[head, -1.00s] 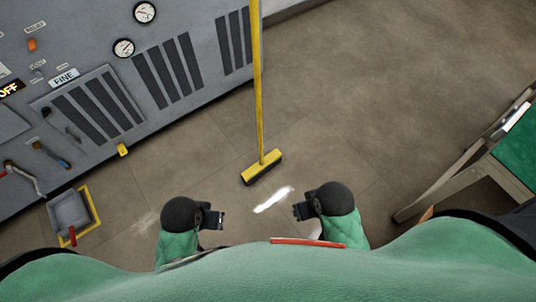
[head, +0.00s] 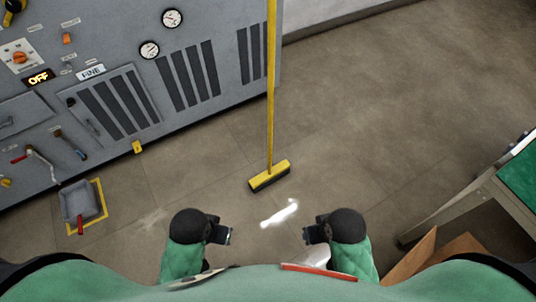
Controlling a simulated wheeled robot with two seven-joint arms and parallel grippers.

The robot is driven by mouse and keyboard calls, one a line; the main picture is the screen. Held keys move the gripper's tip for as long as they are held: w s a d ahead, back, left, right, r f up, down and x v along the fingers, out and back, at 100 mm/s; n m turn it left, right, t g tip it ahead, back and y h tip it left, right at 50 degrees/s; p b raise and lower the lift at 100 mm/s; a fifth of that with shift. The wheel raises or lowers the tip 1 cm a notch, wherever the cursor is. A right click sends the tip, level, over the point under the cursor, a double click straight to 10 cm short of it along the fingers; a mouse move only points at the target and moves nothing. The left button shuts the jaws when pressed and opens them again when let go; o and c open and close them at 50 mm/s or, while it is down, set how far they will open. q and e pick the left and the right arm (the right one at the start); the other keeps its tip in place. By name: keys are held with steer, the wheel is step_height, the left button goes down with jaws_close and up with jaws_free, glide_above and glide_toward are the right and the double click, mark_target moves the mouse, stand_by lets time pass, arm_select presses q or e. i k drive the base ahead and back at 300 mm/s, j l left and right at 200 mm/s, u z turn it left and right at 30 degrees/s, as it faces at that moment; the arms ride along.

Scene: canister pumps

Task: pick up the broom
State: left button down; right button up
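A broom (head: 271,115) with a long yellow handle and a yellow head with dark bristles stands upright. Its head is on the floor ahead of me, and its handle runs up past the top edge of the view beside the grey machine. My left gripper (head: 226,236) is low in the view, to the left and nearer to me than the broom head, touching nothing. My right gripper (head: 309,235) is likewise apart from the broom, to its right. Both grippers look empty. Their fingers are small and dark, and I cannot tell how far apart they are.
A grey machine (head: 130,105) with gauges, vents and levers fills the upper left. A grey dustpan (head: 79,202) with a red handle lies in a yellow floor outline. A white spill (head: 280,213) lies between my grippers and the broom. A green-topped table (head: 522,172) stands right; open floor (head: 385,110) lies between.

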mark_target(276, 173)
steer(key=k+j+u, duration=0.1)
steer(key=j, duration=0.55)
steer(key=k+j, duration=0.1)
steer(key=j, duration=0.6)
steer(key=j+u, duration=0.15)
steer(key=j, duration=0.55)
steer(key=k, duration=0.05)
